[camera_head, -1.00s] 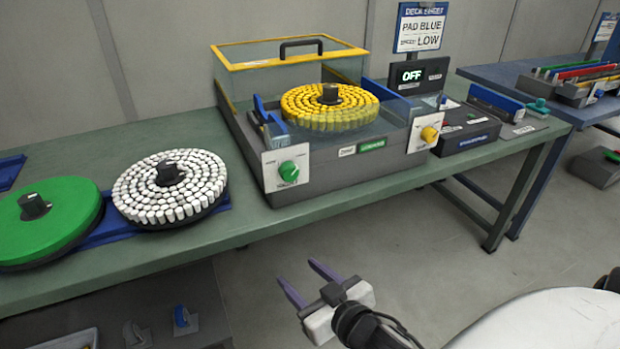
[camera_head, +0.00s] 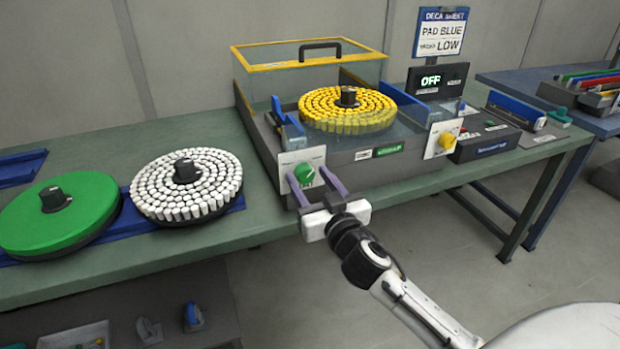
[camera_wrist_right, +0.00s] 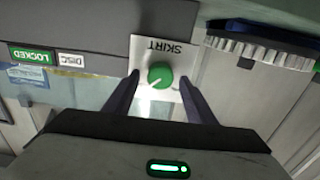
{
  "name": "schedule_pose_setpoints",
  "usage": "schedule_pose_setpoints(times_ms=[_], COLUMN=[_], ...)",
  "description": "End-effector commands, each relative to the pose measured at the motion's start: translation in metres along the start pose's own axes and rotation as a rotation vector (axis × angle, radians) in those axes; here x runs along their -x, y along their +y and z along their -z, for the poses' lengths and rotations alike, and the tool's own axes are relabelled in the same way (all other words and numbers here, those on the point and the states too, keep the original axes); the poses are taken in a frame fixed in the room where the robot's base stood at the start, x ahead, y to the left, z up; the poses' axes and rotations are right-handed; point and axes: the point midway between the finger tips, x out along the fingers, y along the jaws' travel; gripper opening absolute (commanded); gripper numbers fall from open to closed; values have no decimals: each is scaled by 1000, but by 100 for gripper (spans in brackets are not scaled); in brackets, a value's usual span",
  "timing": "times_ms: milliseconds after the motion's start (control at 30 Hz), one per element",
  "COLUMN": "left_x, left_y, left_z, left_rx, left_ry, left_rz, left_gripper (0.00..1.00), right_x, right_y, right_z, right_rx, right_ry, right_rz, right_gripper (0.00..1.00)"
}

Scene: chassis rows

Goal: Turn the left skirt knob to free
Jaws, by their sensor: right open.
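The left skirt knob (camera_head: 304,173) is round and green, on a white plate (camera_head: 289,161) at the left end of the machine's front. In the right wrist view the green knob (camera_wrist_right: 160,75) shows a pale pointer line, and its plate (camera_wrist_right: 177,52) reads SKIRT upside down. My right gripper (camera_head: 312,182) is open and empty, its two purple fingers pointing at the knob. In the right wrist view its fingers (camera_wrist_right: 160,90) stand on either side of the knob; I cannot tell whether they touch it. My left gripper is not in view.
The machine holds a disc of yellow pieces (camera_head: 347,108) behind clear walls. A yellow knob (camera_head: 446,140) is at its front right. A green disc (camera_head: 85,215) and a disc of white pieces (camera_head: 150,185) stand to the left. A label reads LOCKED (camera_wrist_right: 30,55).

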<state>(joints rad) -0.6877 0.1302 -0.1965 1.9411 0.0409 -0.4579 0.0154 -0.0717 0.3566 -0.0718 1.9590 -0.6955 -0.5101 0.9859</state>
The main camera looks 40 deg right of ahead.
Motion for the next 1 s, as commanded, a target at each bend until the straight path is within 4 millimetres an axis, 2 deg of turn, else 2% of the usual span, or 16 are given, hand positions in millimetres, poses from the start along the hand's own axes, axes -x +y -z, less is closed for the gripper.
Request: schedule_pose_setpoints(times_ms=[267,367,533,767,1000], left_x=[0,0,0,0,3], left_y=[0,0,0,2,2], left_z=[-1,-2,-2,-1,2], left_rx=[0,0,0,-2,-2], left_ry=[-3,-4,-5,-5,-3], left_rz=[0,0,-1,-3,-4], left_gripper=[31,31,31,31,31], right_x=[-2,-2,-2,-2,-2], right_y=[0,0,0,0,-1], right_z=[0,0,0,0,1], right_rx=[0,0,0,17,118], right_ry=[-1,-1,-1,-1,0], right_rz=[1,1,1,1,1], right_gripper=[51,37,9,10,10])
